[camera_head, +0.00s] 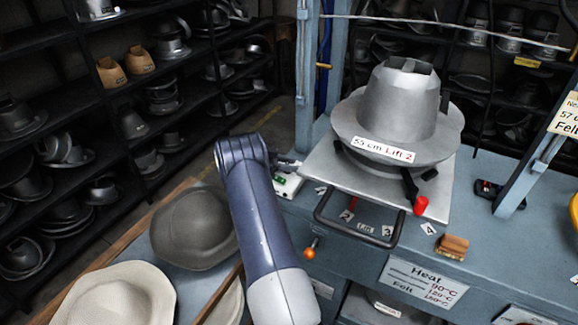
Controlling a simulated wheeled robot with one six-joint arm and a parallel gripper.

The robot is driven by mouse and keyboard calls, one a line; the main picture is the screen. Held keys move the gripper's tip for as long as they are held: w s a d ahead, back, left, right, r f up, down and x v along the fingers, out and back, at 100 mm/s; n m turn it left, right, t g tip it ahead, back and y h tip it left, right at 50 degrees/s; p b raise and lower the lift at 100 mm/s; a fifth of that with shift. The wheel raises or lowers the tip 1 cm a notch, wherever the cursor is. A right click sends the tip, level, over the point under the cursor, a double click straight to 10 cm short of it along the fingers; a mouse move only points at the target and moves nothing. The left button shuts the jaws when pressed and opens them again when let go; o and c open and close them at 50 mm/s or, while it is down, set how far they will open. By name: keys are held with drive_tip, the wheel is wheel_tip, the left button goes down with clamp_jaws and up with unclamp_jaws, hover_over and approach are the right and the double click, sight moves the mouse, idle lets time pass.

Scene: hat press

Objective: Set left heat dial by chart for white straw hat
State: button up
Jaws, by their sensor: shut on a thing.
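My gripper (287,166) is at the far end of my arm, at the left side of the press, small and partly hidden. It is shut at the top of a small white-and-green unit (287,184), which seems to be the left heat dial. The knob and its setting are too small to read. The heat chart (424,284) is on the bench front, reading "Heat", "Felt" and red temperatures that look like 90, 120 and 150 °C. A cream-white hat (122,296) lies at the lower left beside a grey hat (194,229). I cannot tell if it is straw.
A metal hat block (399,103) labelled "55 cm Lift 2" stands on the press plate (325,170). A dark handle (352,235), a red-tipped lever (420,205) and an orange knob (310,253) are nearby. A wooden brush (453,246) lies right. Shelves of blocks stand behind.

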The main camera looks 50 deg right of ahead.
idle(0.3)
drive_tip(key=o, duration=1)
drive_tip(key=b+v, duration=0.2)
drive_tip(key=v, duration=0.9)
drive_tip(key=shift+s+d, duration=0.1)
drive_tip(key=shift+s, duration=0.05)
drive_tip(key=p+x, duration=0.2)
drive_tip(key=x, duration=0.8)
drive_tip(key=shift+s+d+f, duration=0.1)
drive_tip(key=shift+d+f, duration=0.05)
drive_tip(key=shift+d, duration=0.15)
